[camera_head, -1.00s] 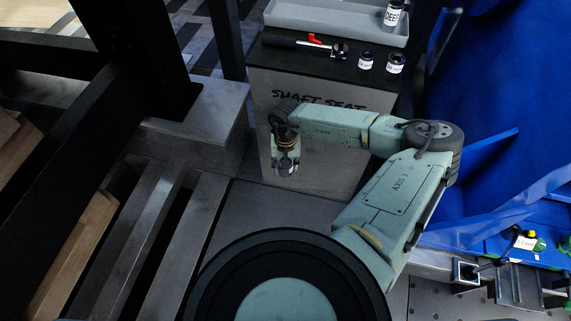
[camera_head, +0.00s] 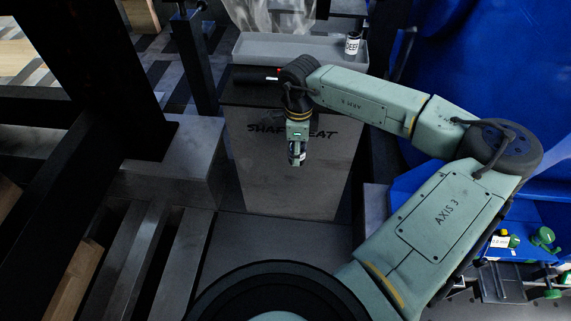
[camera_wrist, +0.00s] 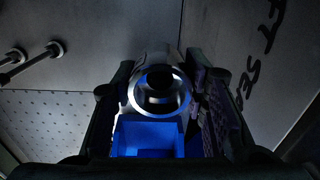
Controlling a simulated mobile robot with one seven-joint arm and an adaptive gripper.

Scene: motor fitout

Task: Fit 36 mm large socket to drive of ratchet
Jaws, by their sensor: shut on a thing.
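My gripper (camera_head: 297,153) hangs pointing down in front of the grey cabinet, below its top edge in the picture. In the wrist view my gripper (camera_wrist: 160,100) is shut on a round metal socket (camera_wrist: 182,98), its hollow end ring facing the camera between the fingers. I cannot read a size on it. The ratchet (camera_head: 255,76) lies on the cabinet's dark top; its black handle and a bit of its red lever show. My arm hides its head and drive. A socket marked DEEP (camera_head: 352,43) stands upright in the grey tray.
The cabinet (camera_head: 285,175) has handwriting on its front. The grey tray (camera_head: 290,50) stands behind its top. Dark posts and beams (camera_head: 150,70) stand at left. A blue sheet (camera_head: 480,80) hangs at right. Open floor lies between the cabinet and my base.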

